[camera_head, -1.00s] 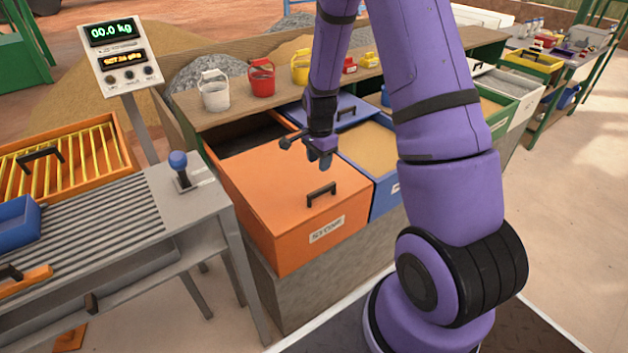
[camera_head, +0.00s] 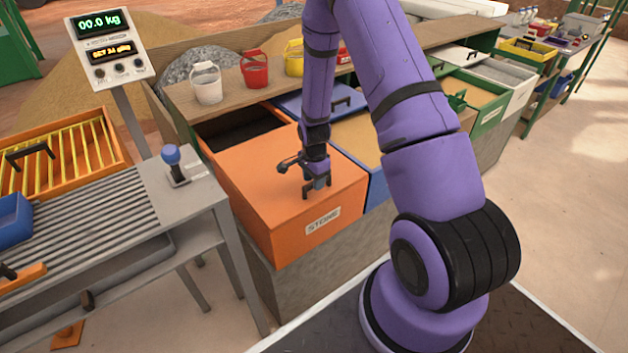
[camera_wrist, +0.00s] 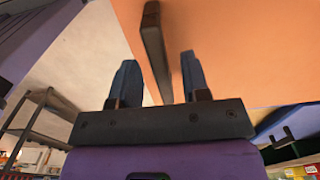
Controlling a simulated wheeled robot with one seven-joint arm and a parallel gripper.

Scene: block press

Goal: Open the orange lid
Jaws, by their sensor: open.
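The orange lid (camera_head: 270,180) lies flat over the front part of the orange bin labelled STONE. A dark opening shows behind it. Its black handle (camera_head: 305,191) stands near the front edge. My gripper (camera_head: 318,184) is right at the handle, pointing down, and partly hides it. In the wrist view, the dark handle bar (camera_wrist: 155,50) appears between the two spread fingers of my gripper (camera_wrist: 160,78), with the orange lid (camera_wrist: 245,50) beyond. The fingers are open, and I see no grip on the bar.
A blue bin lid (camera_head: 318,100) and a sand-filled bin are to the right. White (camera_head: 206,84), red (camera_head: 255,70) and yellow (camera_head: 294,58) buckets stand on the shelf behind. A grey roller table (camera_head: 100,215) with a blue-knobbed lever (camera_head: 172,160) stands left.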

